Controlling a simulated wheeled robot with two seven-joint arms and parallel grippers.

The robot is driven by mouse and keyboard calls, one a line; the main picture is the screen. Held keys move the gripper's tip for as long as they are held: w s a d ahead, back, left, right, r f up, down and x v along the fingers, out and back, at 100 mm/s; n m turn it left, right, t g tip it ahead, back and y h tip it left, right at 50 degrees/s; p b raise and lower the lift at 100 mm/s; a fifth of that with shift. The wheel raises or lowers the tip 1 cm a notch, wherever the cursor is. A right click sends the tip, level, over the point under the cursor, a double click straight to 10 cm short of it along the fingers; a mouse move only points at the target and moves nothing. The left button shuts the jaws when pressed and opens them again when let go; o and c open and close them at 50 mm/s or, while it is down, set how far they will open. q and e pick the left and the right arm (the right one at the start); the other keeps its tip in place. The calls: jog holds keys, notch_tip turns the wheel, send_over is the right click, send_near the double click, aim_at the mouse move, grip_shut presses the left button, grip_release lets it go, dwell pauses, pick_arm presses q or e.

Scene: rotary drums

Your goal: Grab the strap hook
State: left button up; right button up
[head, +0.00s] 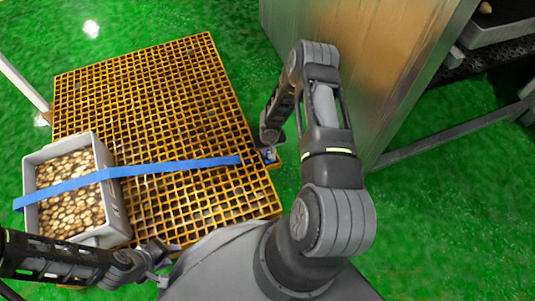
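A blue strap (150,168) runs across a grey crate (112,203) of brown, rounded items and over a yellow grated platform (165,100). Its right end lies near the platform's right edge. My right gripper (268,153) points down at that edge, just right of the strap's visible end. I cannot make out the strap hook, and the fingers are too small and covered to read. My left gripper (168,262) is near the platform's front edge, below and right of the crate, with its fingers apart and empty.
A large metal panel (375,60) of a machine stands right of my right arm, with a grey slanted beam (450,135) beyond it. A pale post (22,84) stands at the far left. The upper platform is clear, and green floor (235,45) surrounds it.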

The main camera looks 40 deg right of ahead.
grip_shut()
notch_tip(320, 180, up, 10)
jog(key=p, duration=0.3)
jog(key=shift+p, duration=0.3)
dwell(0.6)
